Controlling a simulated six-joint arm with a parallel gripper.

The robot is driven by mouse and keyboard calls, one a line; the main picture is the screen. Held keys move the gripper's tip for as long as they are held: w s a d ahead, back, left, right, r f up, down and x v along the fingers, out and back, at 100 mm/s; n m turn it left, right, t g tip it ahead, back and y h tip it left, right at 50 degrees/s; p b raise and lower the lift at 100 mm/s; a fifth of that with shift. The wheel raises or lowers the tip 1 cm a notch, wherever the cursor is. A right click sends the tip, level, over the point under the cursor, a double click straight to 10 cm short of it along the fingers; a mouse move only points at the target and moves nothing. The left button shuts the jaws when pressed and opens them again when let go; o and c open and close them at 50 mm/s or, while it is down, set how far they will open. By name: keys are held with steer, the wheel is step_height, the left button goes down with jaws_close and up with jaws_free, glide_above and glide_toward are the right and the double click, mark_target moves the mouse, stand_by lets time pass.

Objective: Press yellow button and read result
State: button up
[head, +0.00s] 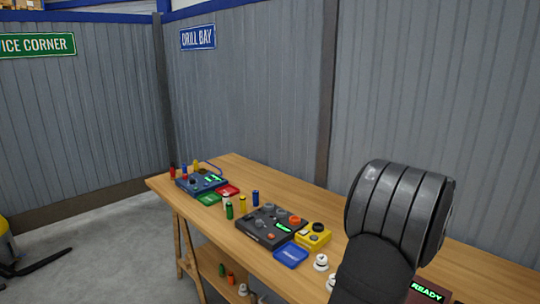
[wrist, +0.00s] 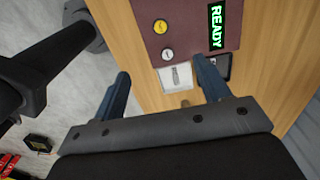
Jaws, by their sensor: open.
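A dark red panel (wrist: 190,32) lies on the wooden table in the wrist view, with a lit display (wrist: 216,27) that reads READY in green. Whether a finger touches the panel I cannot tell. In the head view my arm hides most of the panel; its READY display (head: 427,291) shows at the lower right.
A pale grey labelled piece (wrist: 176,78) and a dark piece lie at the panel's lower edge, close to the right finger. On the table (head: 230,168) are a black control box (head: 262,236), a yellow box (head: 314,238), a blue tray (head: 291,255) and a blue control box (head: 192,184).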

jaws_close()
stand_by(1.4)
